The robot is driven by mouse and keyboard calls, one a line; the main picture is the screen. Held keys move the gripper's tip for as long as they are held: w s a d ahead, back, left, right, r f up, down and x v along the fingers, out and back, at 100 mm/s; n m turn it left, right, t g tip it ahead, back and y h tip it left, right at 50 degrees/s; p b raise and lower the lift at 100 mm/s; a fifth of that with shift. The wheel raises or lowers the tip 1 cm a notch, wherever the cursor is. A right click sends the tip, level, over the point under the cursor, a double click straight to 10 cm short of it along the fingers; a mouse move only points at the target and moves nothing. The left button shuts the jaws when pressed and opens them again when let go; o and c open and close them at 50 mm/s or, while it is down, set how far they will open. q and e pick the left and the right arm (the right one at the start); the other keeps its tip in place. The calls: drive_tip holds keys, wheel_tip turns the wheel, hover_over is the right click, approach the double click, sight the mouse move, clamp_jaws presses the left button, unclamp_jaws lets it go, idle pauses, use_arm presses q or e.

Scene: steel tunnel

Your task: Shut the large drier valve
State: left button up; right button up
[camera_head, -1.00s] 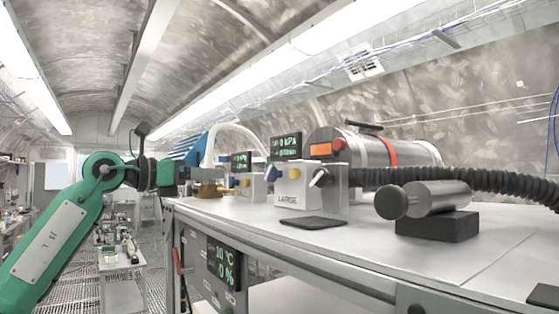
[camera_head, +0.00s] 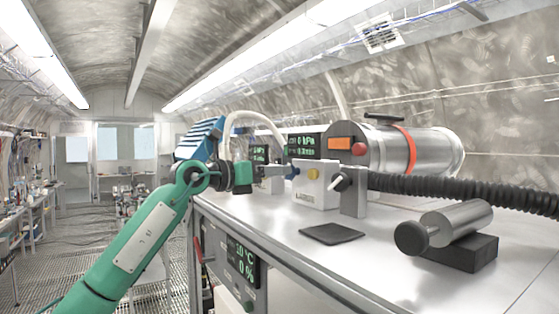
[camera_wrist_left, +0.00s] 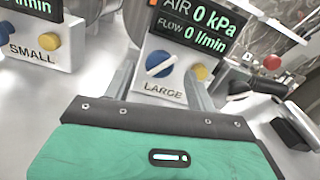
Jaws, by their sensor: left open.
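The large drier (camera_head: 316,191) is a white box on the bench, with a blue valve knob (camera_head: 291,173) and a yellow button (camera_head: 313,174). In the left wrist view, the large drier's valve knob (camera_wrist_left: 161,65) is blue with a white bar across it, tilted up to the right, above the LARGE label. My left gripper (camera_head: 283,178) is open at the front of the large drier. In the left wrist view its fingers (camera_wrist_left: 158,84) stand left and right of the knob, with nothing gripped; contact cannot be told. My right gripper is out of view.
The small drier (camera_wrist_left: 35,38) stands to the left in the wrist view. A lever on a metal bracket (camera_head: 353,198), a black pad (camera_head: 332,234), a steel cylinder on a black block (camera_head: 470,250) and a ribbed hose (camera_head: 450,190) are to the right. The large display (camera_wrist_left: 188,30) reads 0 kPa.

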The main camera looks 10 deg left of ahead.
use_arm(q)
drive_tip(key=shift+p+x, duration=0.4)
drive_tip(key=shift+x, duration=0.75)
drive_tip(key=shift+c, duration=0.5)
drive_tip(key=c, duration=0.9)
